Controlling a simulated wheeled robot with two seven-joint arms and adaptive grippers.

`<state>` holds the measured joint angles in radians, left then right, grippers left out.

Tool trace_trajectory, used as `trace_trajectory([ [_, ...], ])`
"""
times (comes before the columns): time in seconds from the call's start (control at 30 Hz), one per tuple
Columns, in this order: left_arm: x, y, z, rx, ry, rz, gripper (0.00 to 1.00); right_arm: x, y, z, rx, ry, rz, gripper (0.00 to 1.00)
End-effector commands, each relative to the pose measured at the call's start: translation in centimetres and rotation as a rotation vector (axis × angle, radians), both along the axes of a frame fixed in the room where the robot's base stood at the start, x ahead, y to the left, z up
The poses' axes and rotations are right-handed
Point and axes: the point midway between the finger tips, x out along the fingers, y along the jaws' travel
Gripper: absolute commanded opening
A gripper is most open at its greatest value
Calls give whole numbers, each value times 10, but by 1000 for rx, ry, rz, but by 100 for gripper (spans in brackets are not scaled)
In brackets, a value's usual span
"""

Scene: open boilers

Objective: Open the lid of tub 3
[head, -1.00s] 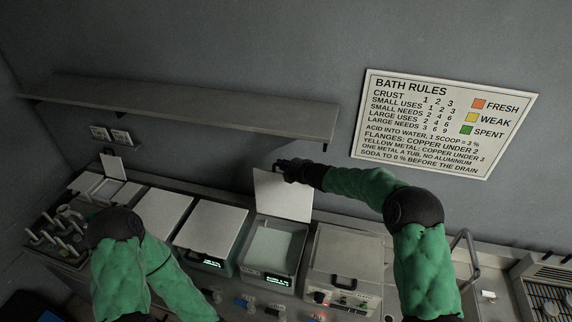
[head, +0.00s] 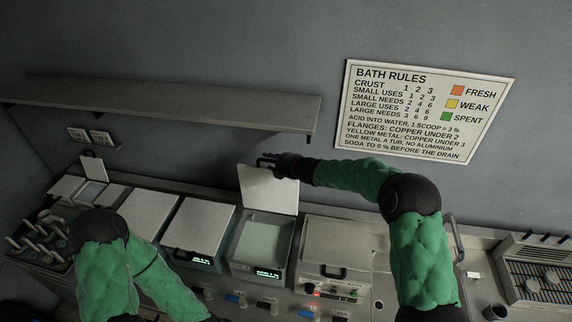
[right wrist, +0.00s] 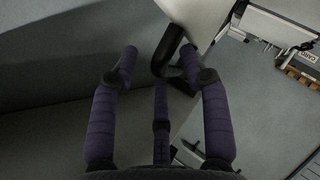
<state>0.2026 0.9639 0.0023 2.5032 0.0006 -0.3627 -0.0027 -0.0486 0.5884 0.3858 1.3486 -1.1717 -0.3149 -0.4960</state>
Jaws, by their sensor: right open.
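The open tub (head: 263,244) stands in the middle of the row, with pale liquid inside; its number is too small to read. Its white lid (head: 268,192) stands raised, nearly upright, at the back of the tub. The lid's black handle (head: 262,162) is at its top edge and also shows in the right wrist view (right wrist: 166,52). My right gripper (head: 277,164) is at this handle. In the right wrist view its fingers (right wrist: 158,54) are spread, with the handle between or close beside them; contact is unclear.
Closed tubs with white lids (head: 200,224) stand left of the open one. A closed unit (head: 337,243) with a handle and lit controls stands to its right. A wall shelf (head: 190,108) runs above. A rules sign (head: 425,110) hangs at the right.

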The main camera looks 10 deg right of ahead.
Motion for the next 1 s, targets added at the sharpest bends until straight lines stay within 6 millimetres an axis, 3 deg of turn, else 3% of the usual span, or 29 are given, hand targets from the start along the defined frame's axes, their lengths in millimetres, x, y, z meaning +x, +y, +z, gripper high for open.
trace_trajectory([
  [0.5,0,0,0,0,0,0,40,-60,-40,32,-1,0,-2,46],
  [1.0,0,0,0,0,0,0,40,-71,-46,37,-2,3,0,46],
])
